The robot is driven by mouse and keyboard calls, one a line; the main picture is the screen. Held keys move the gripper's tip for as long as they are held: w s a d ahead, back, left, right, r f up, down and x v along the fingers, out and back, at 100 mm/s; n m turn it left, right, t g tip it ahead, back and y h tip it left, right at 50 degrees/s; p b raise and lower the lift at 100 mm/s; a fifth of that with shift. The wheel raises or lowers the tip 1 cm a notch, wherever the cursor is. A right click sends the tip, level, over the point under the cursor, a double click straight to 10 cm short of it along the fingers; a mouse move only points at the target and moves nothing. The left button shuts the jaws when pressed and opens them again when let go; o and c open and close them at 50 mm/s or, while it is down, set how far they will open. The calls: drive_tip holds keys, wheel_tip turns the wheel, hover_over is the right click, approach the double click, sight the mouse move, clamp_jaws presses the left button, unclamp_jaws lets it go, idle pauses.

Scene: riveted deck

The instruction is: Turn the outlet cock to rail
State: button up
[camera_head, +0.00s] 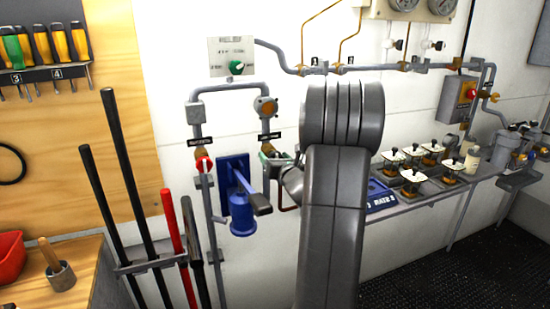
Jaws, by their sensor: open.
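Several valves show on the wall pipes, and I cannot tell which is the outlet cock. A cock with a red handle (204,164) sits on the left pipe below a small black label. An orange round fitting (265,106) sits on the pipe to its right, above another black label. A green knob (236,67) is on a pale plate above, its lettering too blurred to read. My grey arm stands in front of the wall right of these pipes. A green part beside the arm, under the second label, is partly covered.
A blue hand pump (238,195) with a projecting lever is on the wall left of my arm. Long bars (130,180) stand in a rack at left. A shelf (430,190) with several small cocks runs right. The dark deck (440,260) is clear at lower right.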

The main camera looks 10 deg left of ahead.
drive_tip(key=shift+c, duration=0.3)
drive_tip(key=c, duration=0.9)
drive_tip(key=shift+c, duration=0.2)
